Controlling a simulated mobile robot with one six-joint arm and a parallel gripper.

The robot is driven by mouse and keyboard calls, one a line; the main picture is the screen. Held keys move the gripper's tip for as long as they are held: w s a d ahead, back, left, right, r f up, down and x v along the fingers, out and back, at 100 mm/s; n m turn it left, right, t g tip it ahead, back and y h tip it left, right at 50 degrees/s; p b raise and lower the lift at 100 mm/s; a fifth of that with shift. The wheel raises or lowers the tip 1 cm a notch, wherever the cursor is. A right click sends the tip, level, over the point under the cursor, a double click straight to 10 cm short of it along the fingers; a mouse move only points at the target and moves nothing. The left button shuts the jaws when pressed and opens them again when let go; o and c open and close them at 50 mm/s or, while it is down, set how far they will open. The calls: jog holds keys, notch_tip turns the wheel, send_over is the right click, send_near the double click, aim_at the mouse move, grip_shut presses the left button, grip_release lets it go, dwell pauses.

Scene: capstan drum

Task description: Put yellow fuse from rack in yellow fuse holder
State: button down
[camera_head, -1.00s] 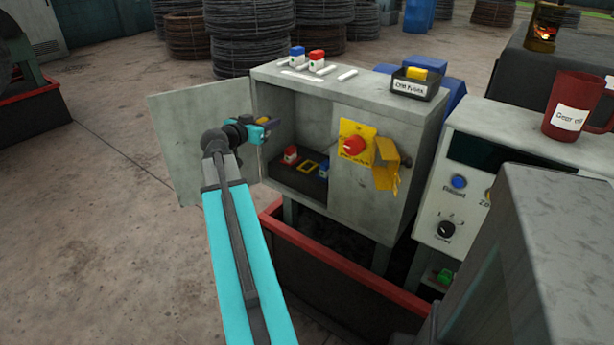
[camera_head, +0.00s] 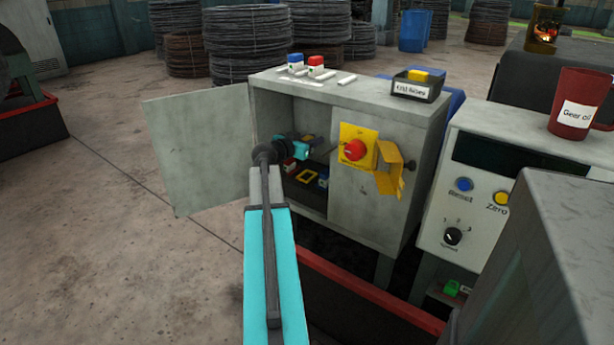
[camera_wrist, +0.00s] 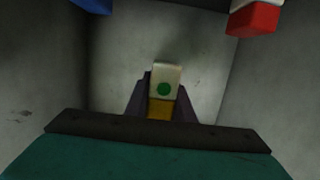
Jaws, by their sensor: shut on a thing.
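My gripper (camera_head: 304,143) reaches into the open grey cabinet and is shut on the yellow fuse (camera_head: 309,138). In the wrist view the fuse (camera_wrist: 162,110) stands between the fingers (camera_wrist: 162,100), with a white end bearing a green dot and a yellow part below it. The yellow fuse holder (camera_head: 307,175) is an empty-looking yellow frame on the cabinet's dark floor, between a red-and-white fuse (camera_head: 289,165) and a blue one (camera_head: 323,180). The gripper is above and apart from the holder. The rack (camera_head: 332,83) on the cabinet top holds a blue and a red fuse.
The cabinet door (camera_head: 195,155) is swung open to the left. A closed panel (camera_head: 350,205) with a red knob (camera_head: 355,149) and yellow hasp (camera_head: 391,165) bounds the opening on the right. An old-fuses box (camera_head: 414,88) sits on top. Cabinet walls are close around my gripper.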

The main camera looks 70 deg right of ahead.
jog(key=shift+f, duration=3.05)
jog(key=shift+f+b, duration=0.3)
jog(key=shift+f, duration=1.55)
jog(key=shift+f, duration=0.15)
jog(key=c, duration=1.5)
grip_release()
jog(key=shift+c, duration=0.2)
jog(key=v, duration=1.2)
